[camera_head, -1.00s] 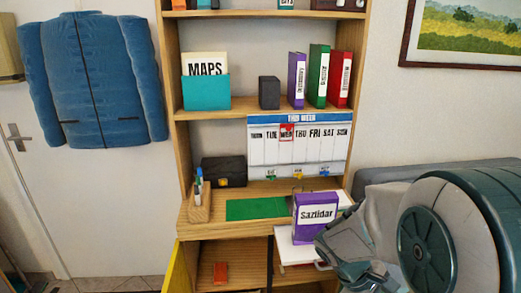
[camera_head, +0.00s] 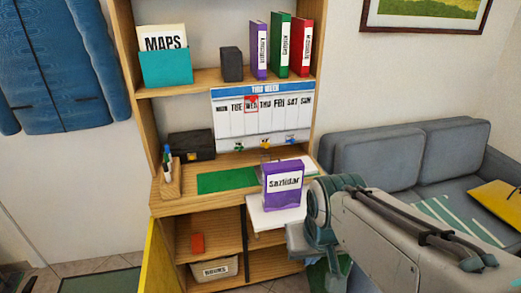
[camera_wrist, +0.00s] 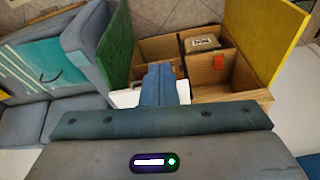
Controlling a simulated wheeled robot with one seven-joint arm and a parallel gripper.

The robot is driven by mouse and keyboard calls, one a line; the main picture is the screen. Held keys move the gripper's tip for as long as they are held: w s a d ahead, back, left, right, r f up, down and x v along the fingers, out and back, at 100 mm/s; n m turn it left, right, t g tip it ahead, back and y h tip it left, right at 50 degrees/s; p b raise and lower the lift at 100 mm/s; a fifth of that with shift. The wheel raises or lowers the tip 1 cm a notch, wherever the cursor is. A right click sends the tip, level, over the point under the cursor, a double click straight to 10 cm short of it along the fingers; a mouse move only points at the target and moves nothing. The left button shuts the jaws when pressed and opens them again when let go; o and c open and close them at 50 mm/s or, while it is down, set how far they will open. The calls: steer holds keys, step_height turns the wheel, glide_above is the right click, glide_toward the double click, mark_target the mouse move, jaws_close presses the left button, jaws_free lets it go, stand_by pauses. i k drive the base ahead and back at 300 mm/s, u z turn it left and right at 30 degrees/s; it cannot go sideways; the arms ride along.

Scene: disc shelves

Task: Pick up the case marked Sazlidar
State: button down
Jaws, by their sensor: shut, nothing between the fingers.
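The purple case marked Sazlidar (camera_head: 283,190) stands upright in the head view, with its white label facing me. It is at the right front of the desk, by a white surface (camera_head: 272,219). My gripper shows from behind in the wrist view (camera_wrist: 160,78), shut and empty, reaching toward the open cabinet. In the head view my wrist is just right of and below the case, apart from it as far as I can tell. The fingertips are not clear there. The case does not show in the wrist view.
The desk (camera_head: 165,205) holds a green mat (camera_head: 227,180), a pen holder (camera_head: 168,180) and a black box (camera_head: 191,146). Upright binders (camera_head: 282,45) stand above. A grey sofa (camera_head: 400,160) is right.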

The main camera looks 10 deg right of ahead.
mark_target(282, 182)
steer(key=u, duration=0.65)
steer(key=i, duration=0.7)
steer(key=z, duration=1.55)
